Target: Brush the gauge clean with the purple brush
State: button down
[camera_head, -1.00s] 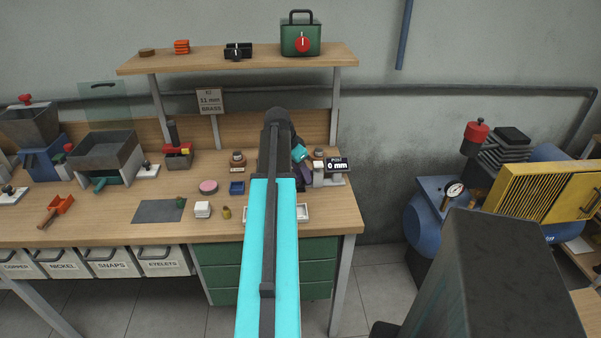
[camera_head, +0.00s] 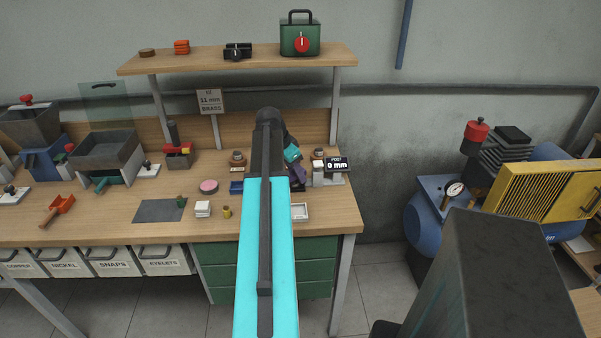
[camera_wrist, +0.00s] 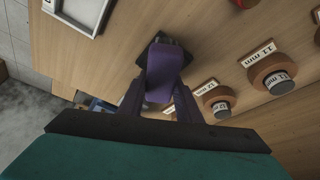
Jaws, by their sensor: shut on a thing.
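My gripper (camera_wrist: 160,108) is shut on the purple brush (camera_wrist: 163,75), which sticks out beyond the fingers in the wrist view. A dark patch at its far end lies over the wooden bench; I cannot tell whether it touches the wood. In the head view my gripper (camera_head: 297,173) is low over the bench's right part, mostly hidden behind my arm. A small gauge with a black display reading 0 mm (camera_head: 337,164) stands just right of it, apart from it. A round dial gauge (camera_head: 455,189) sits on the blue compressor at the right.
A white tray (camera_head: 299,212) lies in front of my gripper, also seen in the wrist view (camera_wrist: 82,12). Several labelled round pieces (camera_wrist: 273,74) stand close by on the bench. A shelf (camera_head: 240,59) runs above the bench at the back.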

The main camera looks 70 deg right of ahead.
jog(key=shift+w, duration=0.15)
jog(key=shift+w+a+f, duration=0.1)
jog(key=shift+w+a, duration=0.25)
jog(key=shift+w, duration=0.45)
jog(key=shift+w+a+f, duration=0.1)
jog(key=shift+w+a, duration=0.2)
jog(key=shift+w, duration=0.45)
jog(key=shift+d+f, duration=0.1)
jog(key=shift+d, duration=0.05)
jog(key=shift+s+d, duration=0.3)
jog(key=shift+s, duration=0.5)
jog(key=shift+s+d, duration=0.3)
jog(key=shift+s, duration=0.45)
jog(key=shift+s, duration=0.1)
